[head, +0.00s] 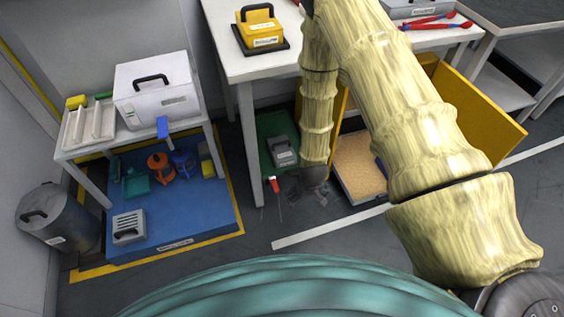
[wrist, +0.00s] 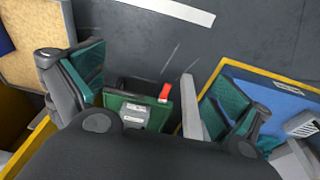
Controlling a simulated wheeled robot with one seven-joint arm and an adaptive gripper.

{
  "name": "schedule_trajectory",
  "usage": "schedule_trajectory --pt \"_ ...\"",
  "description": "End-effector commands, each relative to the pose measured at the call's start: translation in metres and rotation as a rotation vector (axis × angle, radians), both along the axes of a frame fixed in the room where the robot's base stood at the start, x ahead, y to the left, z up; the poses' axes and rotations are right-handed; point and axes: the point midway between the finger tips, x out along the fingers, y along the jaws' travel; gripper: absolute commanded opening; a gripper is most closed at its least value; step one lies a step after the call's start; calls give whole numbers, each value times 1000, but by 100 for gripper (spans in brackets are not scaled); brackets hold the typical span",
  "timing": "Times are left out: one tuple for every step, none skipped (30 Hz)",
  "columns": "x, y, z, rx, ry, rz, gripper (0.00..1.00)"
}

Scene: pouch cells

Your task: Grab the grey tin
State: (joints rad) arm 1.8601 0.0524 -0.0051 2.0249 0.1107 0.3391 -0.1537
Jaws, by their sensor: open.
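The grey tin (head: 284,151), with a dark handle and a pale label, sits on a green tray (head: 268,126) on the floor beside the white table's leg. In the wrist view a labelled grey part that looks like the tin (wrist: 135,112) shows low between the fingers, its lower part hidden by my gripper's dark body. My gripper (wrist: 155,85) is open, its teal-padded fingers apart with nothing held. In the head view the end of my arm is just right of the tin; its fingers are hard to make out there.
A red-tipped tool (head: 273,185) is by the tray's front edge, also in the wrist view (wrist: 164,92). A cork-coloured board (head: 358,166) and yellow panel (head: 474,107) are to the right. A blue mat (head: 200,222) with several items lies left. The dark floor in front is mostly clear.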

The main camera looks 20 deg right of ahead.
Motion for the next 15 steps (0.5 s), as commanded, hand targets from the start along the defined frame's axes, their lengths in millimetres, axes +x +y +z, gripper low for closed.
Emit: schedule_trajectory --pt "19 -2 -20 -1 -15 1 100" --pt "29 -2 -25 -1 -20 3 100" --pt "42 -3 -31 -1 -29 4 100" --pt "53 -4 -35 -1 -35 4 100" --pt "63 -5 -39 -1 -41 4 100" --pt "77 -6 -44 -1 -50 6 100" --pt "86 -7 -48 0 -56 7 100" --pt "97 -7 -51 0 -63 7 100" --pt "110 -8 -56 1 -70 9 100" --pt "120 -9 -59 1 -78 9 100" --pt "129 -9 -62 2 -83 11 100" --pt "143 -10 -65 3 -93 13 100" --pt "153 -11 -68 4 -98 13 100" --pt "163 -11 -70 5 -106 14 100" --pt "176 -12 -73 7 -114 15 100"
